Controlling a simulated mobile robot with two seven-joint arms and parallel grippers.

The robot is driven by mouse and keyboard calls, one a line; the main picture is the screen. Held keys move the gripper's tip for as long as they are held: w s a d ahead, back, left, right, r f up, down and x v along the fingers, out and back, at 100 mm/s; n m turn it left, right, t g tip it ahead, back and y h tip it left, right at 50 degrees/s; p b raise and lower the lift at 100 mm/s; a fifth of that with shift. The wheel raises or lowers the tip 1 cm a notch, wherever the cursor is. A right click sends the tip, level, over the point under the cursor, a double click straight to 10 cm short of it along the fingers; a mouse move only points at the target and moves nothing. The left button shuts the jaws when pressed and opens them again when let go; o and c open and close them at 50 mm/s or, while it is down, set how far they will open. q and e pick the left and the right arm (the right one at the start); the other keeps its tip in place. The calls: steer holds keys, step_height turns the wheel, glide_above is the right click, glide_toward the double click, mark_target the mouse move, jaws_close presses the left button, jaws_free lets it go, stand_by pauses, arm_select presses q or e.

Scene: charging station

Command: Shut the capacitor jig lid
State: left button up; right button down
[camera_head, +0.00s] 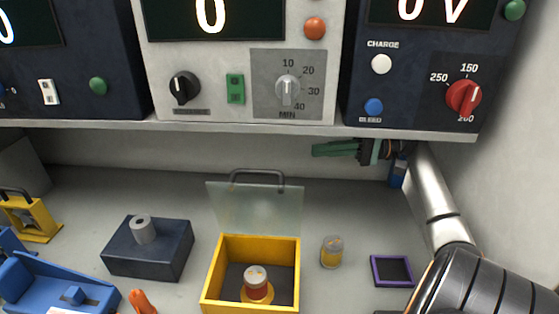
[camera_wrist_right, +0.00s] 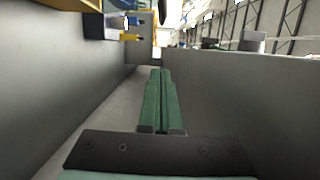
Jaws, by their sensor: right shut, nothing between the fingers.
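The capacitor jig is an open yellow box (camera_head: 208,290) at the lower middle of the head view. Its clear lid (camera_head: 255,208) stands raised at the back edge, with a dark handle (camera_head: 257,172) along its top. A capacitor (camera_head: 256,280) with a red-brown body and pale top stands inside the box. My right gripper (camera_head: 315,151), with green fingers, is behind and to the right of the lid, under the instrument shelf. It points left, apart from the lid. Its fingers (camera_wrist_right: 160,72) are closed together and empty. My left gripper is not in view.
The shelf (camera_head: 300,128) carrying instruments overhangs the back of the bench. A yellow capacitor (camera_head: 332,252) and a purple-edged pad (camera_head: 391,270) are right of the jig. A dark block (camera_head: 150,262) and a blue fixture (camera_head: 50,290) are left. An orange object (camera_head: 140,300) lies in front.

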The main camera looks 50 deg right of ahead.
arm_select(q)
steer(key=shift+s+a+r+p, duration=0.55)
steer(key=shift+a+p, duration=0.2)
steer(key=shift+p, duration=0.4)
arm_select(e)
steer(key=w+a, duration=0.3)
steer(key=a, duration=0.8)
steer(key=shift+w, duration=0.15)
